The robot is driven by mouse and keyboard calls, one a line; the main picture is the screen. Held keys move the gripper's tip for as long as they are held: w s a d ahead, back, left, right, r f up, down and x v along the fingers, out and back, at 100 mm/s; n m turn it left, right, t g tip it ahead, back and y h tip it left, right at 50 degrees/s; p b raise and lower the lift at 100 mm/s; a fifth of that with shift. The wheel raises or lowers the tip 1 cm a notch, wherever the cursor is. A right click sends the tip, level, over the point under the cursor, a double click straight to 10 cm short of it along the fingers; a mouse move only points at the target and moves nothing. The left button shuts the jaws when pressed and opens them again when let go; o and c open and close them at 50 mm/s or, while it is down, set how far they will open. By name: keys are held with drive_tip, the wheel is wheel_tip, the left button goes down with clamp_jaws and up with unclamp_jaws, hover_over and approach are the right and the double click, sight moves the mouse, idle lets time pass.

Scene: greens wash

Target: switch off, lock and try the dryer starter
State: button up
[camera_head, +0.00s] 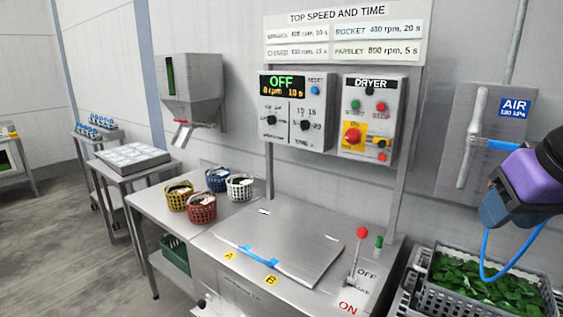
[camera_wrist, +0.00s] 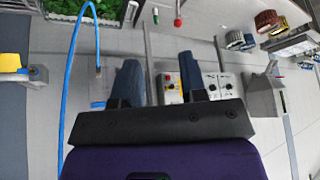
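The dryer starter (camera_head: 375,90) is a grey wall box labelled DRYER, right of the speed panel. I cannot tell which way the handle points. Beside it is a small yellow part, with a small red piece (camera_head: 382,157) below that may be a padlock. The starter also shows between the fingers in the wrist view (camera_wrist: 169,90). My gripper (camera_wrist: 160,80) is open and empty, away from the starter; it shows at the right edge in the head view (camera_head: 490,212).
The speed panel (camera_head: 294,112) reads OFF, 0 rpm, 10 s. A steel bench (camera_head: 280,245) below carries several small baskets and a red-knobbed lever (camera_head: 361,234). A grey crate of greens (camera_head: 480,290) stands front right. A blue air hose (camera_head: 485,262) hangs by my gripper.

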sight(377, 142)
drive_tip(key=shift+s+d+f, duration=0.15)
drive_tip(key=shift+s, duration=0.3)
drive_tip(key=shift+s+d+f, duration=0.1)
drive_tip(key=shift+s, duration=0.3)
drive_tip(key=shift+s+d+f, duration=0.1)
drive_tip(key=shift+s, duration=0.25)
drive_tip(key=c, duration=0.3)
drive_tip(key=shift+s+g, duration=0.1)
drive_tip(key=shift+g, duration=0.2)
clamp_jaws()
drive_tip(key=w+d+r+m+t, duration=0.1)
drive_tip(key=w+d+r+m, duration=0.1)
drive_tip(key=w, duration=1.4)
drive_tip(key=w+d+r+m+t, duration=0.1)
drive_tip(key=w+d+r+m, duration=0.15)
drive_tip(key=w, duration=1.45)
drive_tip(key=w+d+f+m+y, duration=0.1)
drive_tip(key=w+d+f+m, duration=0.2)
drive_tip(key=w, duration=0.8)
drive_tip(key=shift+n+t, duration=0.3)
drive_tip(key=shift+n, duration=0.25)
drive_tip(key=shift+w+a+f, duration=0.45)
drive_tip(key=shift+w+f, duration=0.7)
drive_tip(key=shift+w, duration=0.35)
drive_tip(key=shift+w+a+f, duration=0.5)
drive_tip(key=shift+w+f, duration=0.65)
drive_tip(key=shift+w, duration=0.4)
drive_tip(key=shift+w+a+f, duration=0.45)
drive_tip(key=shift+w+f, duration=0.7)
drive_tip(key=shift+w, duration=0.35)
